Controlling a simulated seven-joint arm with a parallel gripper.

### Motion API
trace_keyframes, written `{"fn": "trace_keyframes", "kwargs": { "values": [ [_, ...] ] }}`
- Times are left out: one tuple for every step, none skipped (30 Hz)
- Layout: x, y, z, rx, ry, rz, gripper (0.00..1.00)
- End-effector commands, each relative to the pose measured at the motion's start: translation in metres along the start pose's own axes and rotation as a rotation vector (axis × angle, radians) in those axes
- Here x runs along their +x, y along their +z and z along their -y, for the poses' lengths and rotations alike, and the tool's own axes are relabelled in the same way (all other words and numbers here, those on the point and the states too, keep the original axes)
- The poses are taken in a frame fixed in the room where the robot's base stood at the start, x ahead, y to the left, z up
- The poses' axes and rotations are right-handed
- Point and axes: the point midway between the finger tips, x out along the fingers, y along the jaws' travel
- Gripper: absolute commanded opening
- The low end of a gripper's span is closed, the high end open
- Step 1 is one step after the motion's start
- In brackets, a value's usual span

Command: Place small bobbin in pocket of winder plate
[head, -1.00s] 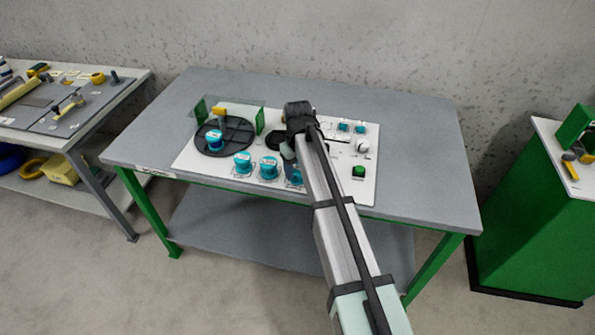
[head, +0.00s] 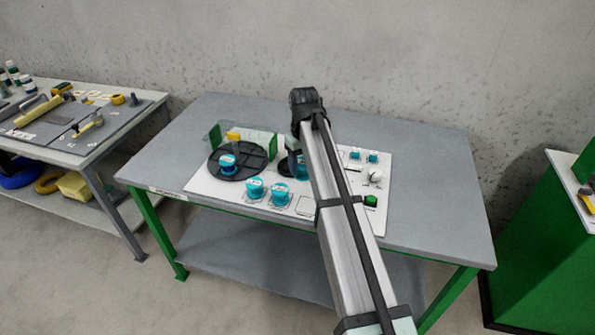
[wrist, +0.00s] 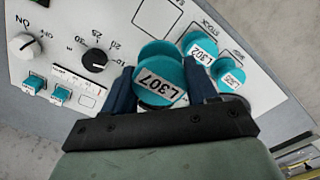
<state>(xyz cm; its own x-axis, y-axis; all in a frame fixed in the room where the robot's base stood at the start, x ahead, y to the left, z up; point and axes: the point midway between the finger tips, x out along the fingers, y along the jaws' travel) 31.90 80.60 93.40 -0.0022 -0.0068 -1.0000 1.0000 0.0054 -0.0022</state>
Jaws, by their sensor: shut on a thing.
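My gripper (wrist: 160,76) is shut on a teal bobbin labelled L307 (wrist: 160,84), with one dark finger on each side of it. In the head view this bobbin (head: 302,172) is partly hidden by my arm and appears above the white panel. The black round winder plate (head: 257,157) lies on the panel's left side, to the left of my gripper. Another teal bobbin (head: 227,161) sits on its left part. Its other pockets are too small to make out clearly.
Two teal bobbins (head: 255,188) (head: 280,195) stand at the panel's front; one in the wrist view reads L302 (wrist: 201,47). A green-sided guard (head: 262,144) and a yellow part (head: 233,137) stand behind the plate. Knobs (head: 375,176) and switches (head: 372,156) are on the right.

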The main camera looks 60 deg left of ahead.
Motion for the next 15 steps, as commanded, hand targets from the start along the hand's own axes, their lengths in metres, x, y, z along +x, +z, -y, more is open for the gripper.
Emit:
{"fn": "trace_keyframes", "kwargs": {
  "values": [
    [-0.003, -0.030, -0.007, -0.003, -0.001, 0.001, 0.28],
    [-0.004, -0.041, -0.010, -0.005, -0.001, 0.002, 0.28],
    [-0.005, -0.056, -0.013, -0.006, -0.001, 0.003, 0.28],
    [-0.006, -0.066, -0.015, -0.007, -0.002, 0.003, 0.28],
    [-0.007, -0.075, -0.018, -0.008, -0.002, 0.003, 0.28],
    [-0.008, -0.088, -0.021, -0.009, -0.002, 0.002, 0.28],
    [-0.009, -0.096, -0.023, -0.009, -0.002, 0.002, 0.28],
    [-0.010, -0.104, -0.025, -0.009, -0.002, 0.002, 0.28],
    [-0.011, -0.113, -0.028, -0.009, -0.002, 0.001, 0.28],
    [-0.012, -0.119, -0.030, -0.009, -0.002, 0.000, 0.28],
    [-0.012, -0.125, -0.032, -0.009, -0.002, 0.000, 0.28],
    [-0.013, -0.131, -0.034, -0.009, -0.002, -0.001, 0.28],
    [-0.014, -0.135, -0.035, -0.009, -0.001, -0.002, 0.28],
    [-0.014, -0.138, -0.036, -0.009, -0.001, -0.003, 0.28],
    [-0.015, -0.141, -0.037, -0.009, -0.001, -0.004, 0.28]
  ]
}}
